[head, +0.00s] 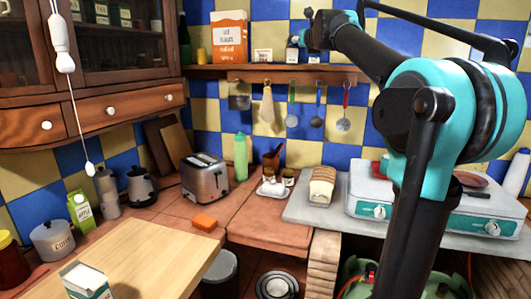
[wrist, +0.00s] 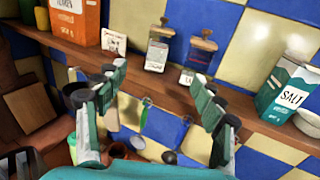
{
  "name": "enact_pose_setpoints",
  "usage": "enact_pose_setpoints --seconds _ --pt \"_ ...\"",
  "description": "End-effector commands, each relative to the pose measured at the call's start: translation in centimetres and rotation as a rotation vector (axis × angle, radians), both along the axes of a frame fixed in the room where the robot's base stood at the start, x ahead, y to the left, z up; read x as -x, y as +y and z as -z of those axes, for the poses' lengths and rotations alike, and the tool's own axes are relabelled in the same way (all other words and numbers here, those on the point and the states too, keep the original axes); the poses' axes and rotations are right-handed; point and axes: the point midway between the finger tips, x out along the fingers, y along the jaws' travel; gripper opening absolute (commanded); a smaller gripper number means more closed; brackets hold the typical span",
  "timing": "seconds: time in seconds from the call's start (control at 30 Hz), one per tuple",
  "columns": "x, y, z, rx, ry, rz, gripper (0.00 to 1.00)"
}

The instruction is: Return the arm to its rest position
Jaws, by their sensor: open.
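My arm (head: 425,130) is raised and stretched out over the counters toward the wall shelf. In the wrist view my gripper (wrist: 158,78) has its two fingers spread wide apart, with nothing between them. The fingers point toward the wall shelf (wrist: 245,108), which holds several items. In the head view the end of the arm is small and dark near the shelf's right part, and its fingers are hard to make out. Whether the fingers touch the shelf cannot be told.
An orange box (head: 229,38) and small jars stand on the shelf; a salt box (wrist: 287,92) stands at its right. Utensils (head: 343,122) hang below. A toaster (head: 205,180), a green bottle (head: 240,157), bread (head: 322,186) and a stove (head: 430,212) occupy the counters.

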Motion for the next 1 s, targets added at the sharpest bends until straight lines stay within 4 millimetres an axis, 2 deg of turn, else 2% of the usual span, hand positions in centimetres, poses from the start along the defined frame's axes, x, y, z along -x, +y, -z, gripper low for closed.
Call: enact_pose_setpoints --seconds 0.37,0.57,0.67,0.77,1.0 --pt "1.0 2.1 4.7 0.294 -0.016 -0.104 0.69" --pt "2.6 3.9 9.9 0.562 -0.030 -0.204 0.69" --pt "3.9 4.8 13.4 0.728 -0.038 -0.269 0.69" --pt "5.8 5.7 18.0 0.926 -0.047 -0.352 0.69" --pt "13.1 6.4 32.6 1.483 -0.069 -0.619 0.69"
